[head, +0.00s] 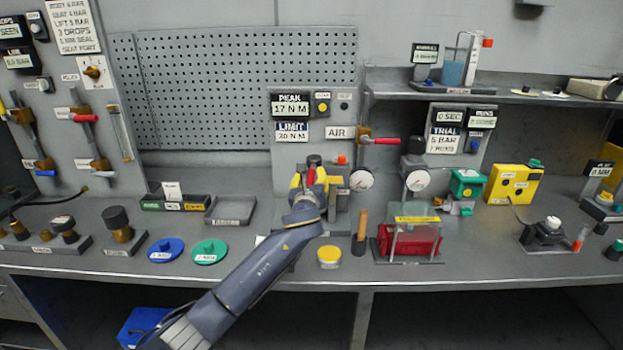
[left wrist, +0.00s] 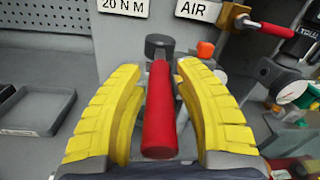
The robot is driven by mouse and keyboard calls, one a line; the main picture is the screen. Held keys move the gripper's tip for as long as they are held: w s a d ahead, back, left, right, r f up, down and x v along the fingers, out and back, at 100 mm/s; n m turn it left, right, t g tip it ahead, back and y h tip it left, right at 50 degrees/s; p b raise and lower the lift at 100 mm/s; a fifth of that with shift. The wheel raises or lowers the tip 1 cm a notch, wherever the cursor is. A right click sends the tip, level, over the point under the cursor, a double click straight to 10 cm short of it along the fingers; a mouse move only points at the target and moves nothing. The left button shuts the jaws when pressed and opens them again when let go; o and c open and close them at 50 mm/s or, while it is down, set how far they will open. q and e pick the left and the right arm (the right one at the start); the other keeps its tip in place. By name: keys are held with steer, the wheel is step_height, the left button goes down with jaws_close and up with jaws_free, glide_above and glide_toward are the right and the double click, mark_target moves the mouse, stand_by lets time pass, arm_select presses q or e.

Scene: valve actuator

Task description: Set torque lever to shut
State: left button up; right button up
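The torque lever has a red cylindrical grip (left wrist: 160,115) and a dark round hub (left wrist: 159,45) behind it. It stands in front of the panel with the peak and limit N M readouts (head: 291,105). My left gripper (head: 309,178) is at this lever. In the left wrist view its yellow fingers (left wrist: 160,105) stand on either side of the red grip, with narrow gaps showing, so it looks open around the grip, not clamped. The grip points toward the wrist camera. In the head view the fingers hide much of the lever. My right gripper is not in view.
A red-handled air lever (head: 380,141) sticks out right of the panel, near a round gauge (head: 361,180). An orange knob (left wrist: 206,50) sits close right of the torque lever. A clear-covered red box (head: 410,240) stands right; an empty grey tray (head: 231,210) lies left.

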arm_select(q)
jaws_close()
